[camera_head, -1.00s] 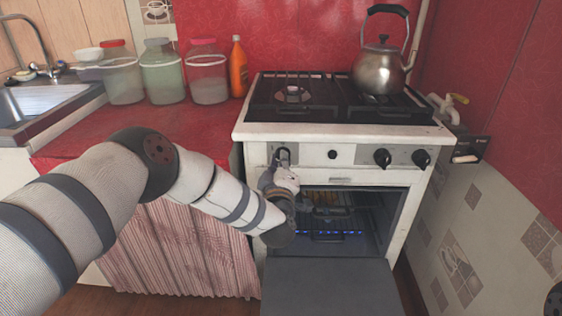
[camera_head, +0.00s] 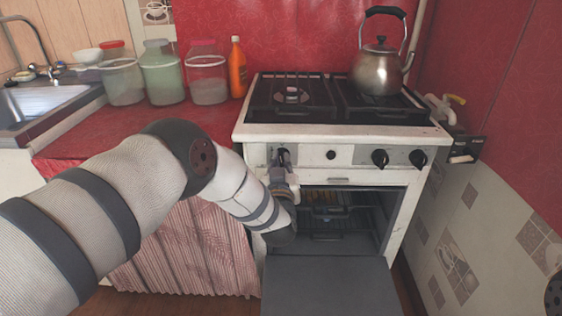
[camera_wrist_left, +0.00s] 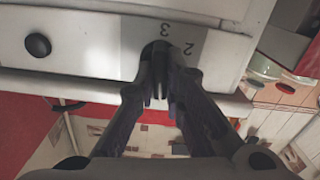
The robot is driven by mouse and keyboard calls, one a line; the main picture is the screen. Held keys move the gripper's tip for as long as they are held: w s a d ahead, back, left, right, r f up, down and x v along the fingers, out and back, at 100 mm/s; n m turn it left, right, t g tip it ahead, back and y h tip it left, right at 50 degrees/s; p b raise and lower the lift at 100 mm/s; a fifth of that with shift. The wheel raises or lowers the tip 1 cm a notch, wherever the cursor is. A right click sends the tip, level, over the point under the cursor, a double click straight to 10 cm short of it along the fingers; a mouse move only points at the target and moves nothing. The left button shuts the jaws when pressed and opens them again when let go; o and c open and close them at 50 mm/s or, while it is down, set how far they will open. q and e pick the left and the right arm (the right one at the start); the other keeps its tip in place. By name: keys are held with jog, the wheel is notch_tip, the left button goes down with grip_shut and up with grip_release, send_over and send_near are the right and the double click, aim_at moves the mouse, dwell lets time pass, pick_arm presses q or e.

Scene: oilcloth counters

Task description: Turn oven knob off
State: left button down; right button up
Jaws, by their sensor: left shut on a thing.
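The white oven (camera_head: 340,133) stands with its door (camera_head: 328,285) hanging open. Its leftmost black knob (camera_head: 284,153) is between the fingers of my left gripper (camera_head: 284,168). In the left wrist view, the fingers (camera_wrist_left: 160,90) close around the dark knob (camera_wrist_left: 156,52), beside a grey dial plate with upside-down numbers 2 and 3. The fingers partly hide the knob. The oven cavity (camera_head: 350,215) shows racks and no blue flames. My right gripper is out of view.
A metal kettle (camera_head: 380,70) stands on the back right of the stove top. Several jars and an orange bottle (camera_head: 238,68) stand on the red counter (camera_head: 110,128). A tiled wall (camera_head: 455,240) bounds the right side.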

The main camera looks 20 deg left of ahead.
pick_arm(q)
jog(key=shift+d+f+m, duration=0.1)
jog(key=shift+m, duration=0.6)
jog(key=c, duration=1.7)
grip_release()
jog(key=v, duration=1.2)
jog(key=shift+s, duration=0.1)
